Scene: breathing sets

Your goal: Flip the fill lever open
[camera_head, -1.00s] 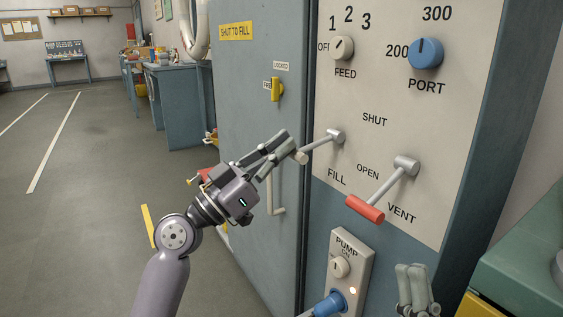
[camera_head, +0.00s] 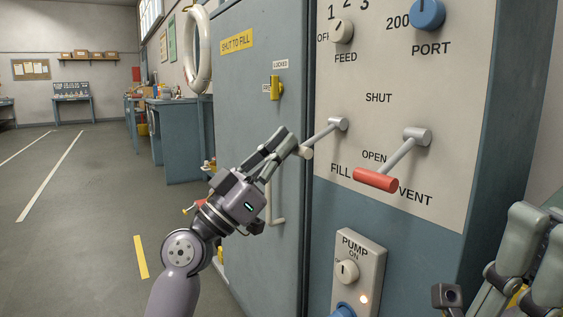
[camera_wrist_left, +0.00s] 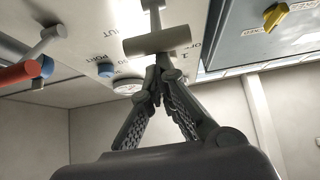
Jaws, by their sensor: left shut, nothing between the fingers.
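The fill lever (camera_head: 322,134) is a grey rod on the panel above the word FILL, with a pale crossbar handle. It points down and left from its pivot, out from the panel. My left gripper (camera_head: 290,143) is shut and empty, its fingertips right at the handle. In the left wrist view the pale handle (camera_wrist_left: 158,42) lies just beyond the closed fingertips (camera_wrist_left: 158,72); I cannot tell whether they touch. My right gripper (camera_head: 540,240) is at the lower right, away from the lever, partly cut off; its opening is unclear.
The vent lever with a red handle (camera_head: 376,180) sits close to the right of the fill lever. The feed knob (camera_head: 341,31) and blue port knob (camera_head: 427,14) are above. The pump switch box (camera_head: 357,275) is below. A yellow latch (camera_head: 276,88) is on the blue door left.

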